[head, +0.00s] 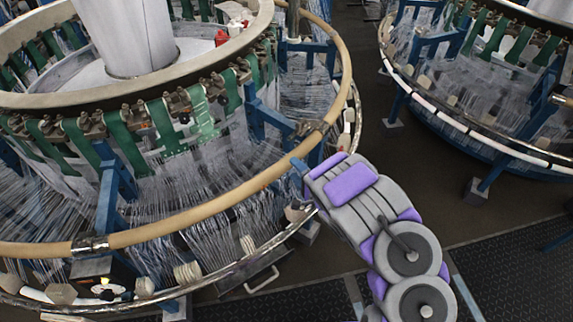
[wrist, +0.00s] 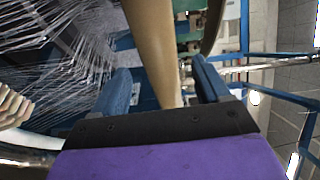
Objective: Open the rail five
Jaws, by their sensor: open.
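A tan curved rail (head: 210,203) rings the near loom at the left, with a metal joint (head: 90,244) at lower left and another joint (head: 308,130) near my gripper. No number shows, so I cannot tell which section is rail five. My gripper (head: 299,166) is at the rail's outer right side, just below the second joint. In the wrist view, my gripper's two blue fingers (wrist: 164,80) are open, and the tan rail (wrist: 153,45) runs between them. A gap shows on each side of the rail; contact is unclear.
Blue frame posts (head: 258,108) and green straps (head: 120,140) stand inside the rail, with many white threads. A lower metal ring (head: 240,266) runs below it. A second loom (head: 470,125) stands at the right, with dark floor (head: 420,165) between.

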